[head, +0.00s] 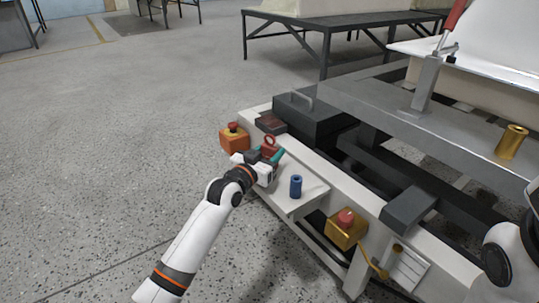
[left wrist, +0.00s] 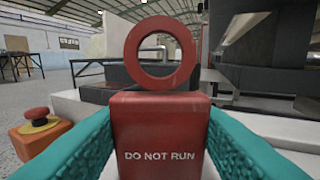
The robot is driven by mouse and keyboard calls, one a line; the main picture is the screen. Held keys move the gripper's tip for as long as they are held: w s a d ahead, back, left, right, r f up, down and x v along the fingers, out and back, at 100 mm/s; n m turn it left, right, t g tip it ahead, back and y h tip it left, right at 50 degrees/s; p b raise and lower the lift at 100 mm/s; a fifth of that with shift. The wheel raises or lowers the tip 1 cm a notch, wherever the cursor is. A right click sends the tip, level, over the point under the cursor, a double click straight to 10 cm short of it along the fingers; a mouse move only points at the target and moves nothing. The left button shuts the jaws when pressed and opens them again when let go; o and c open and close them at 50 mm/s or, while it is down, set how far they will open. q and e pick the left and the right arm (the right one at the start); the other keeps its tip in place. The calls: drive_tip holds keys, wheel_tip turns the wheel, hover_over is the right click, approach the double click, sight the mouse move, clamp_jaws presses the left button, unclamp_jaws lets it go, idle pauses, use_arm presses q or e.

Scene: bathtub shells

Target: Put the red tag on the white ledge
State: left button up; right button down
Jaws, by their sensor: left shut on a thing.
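The red tag (left wrist: 160,130) fills the middle of the left wrist view, reads "DO NOT RUN" and has a ring on top. It stands upright between the teal fingers of my left gripper (head: 269,156), which is shut on it. In the head view the red tag (head: 270,144) shows small between the fingertips, above the back end of the white ledge (head: 305,199). I cannot tell whether its base touches a surface. My right gripper is not in view; only a part of my right arm shows at the right edge.
A blue cylinder (head: 296,186) stands on the ledge, close right of my left gripper. An orange box with a red button (head: 234,139) is just left of it. A yellow button box (head: 346,229) hangs at the front. A brass cylinder (head: 511,142) stands on the grey frame.

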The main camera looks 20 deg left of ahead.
use_arm(q)
drive_tip(key=shift+f, duration=0.1)
drive_tip(key=o, duration=1)
drive_tip(key=shift+c, duration=0.2)
